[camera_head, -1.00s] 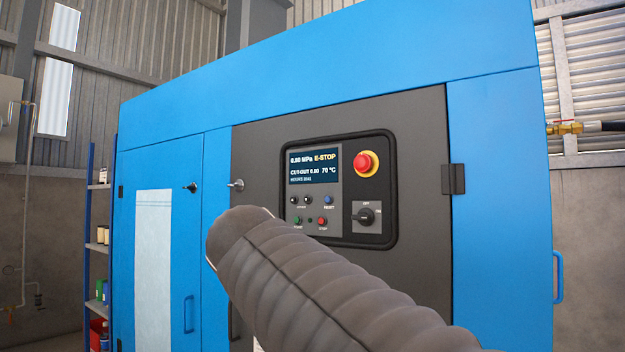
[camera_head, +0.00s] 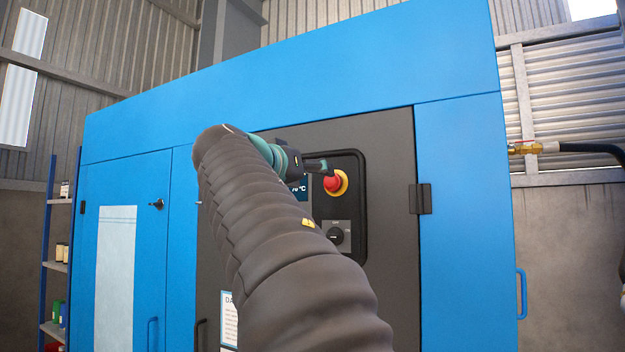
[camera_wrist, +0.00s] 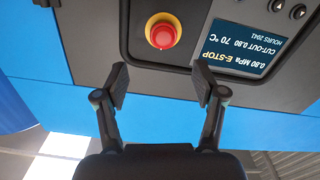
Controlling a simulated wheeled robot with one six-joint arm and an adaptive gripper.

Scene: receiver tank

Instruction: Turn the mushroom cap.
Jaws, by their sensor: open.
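The red mushroom cap (camera_head: 333,183) sits on a yellow ring on the dark control panel of the blue cabinet. In the wrist view the cap (camera_wrist: 163,34) is seen nearly face-on, a little beyond the fingertips and near the middle line between them. My gripper (camera_wrist: 162,82) is open and empty, its two black fingers apart. In the head view my gripper (camera_head: 318,166) is in front of the panel, close to the cap and just up and left of it. My arm hides the left part of the panel. The display (camera_wrist: 236,50) reads E-STOP.
A rotary switch (camera_head: 336,235) is on the panel below the cap. A door hinge (camera_head: 420,198) stands out at the right. Shelves (camera_head: 58,265) are at the far left, and a pipe with a brass valve (camera_head: 530,148) is at the right wall.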

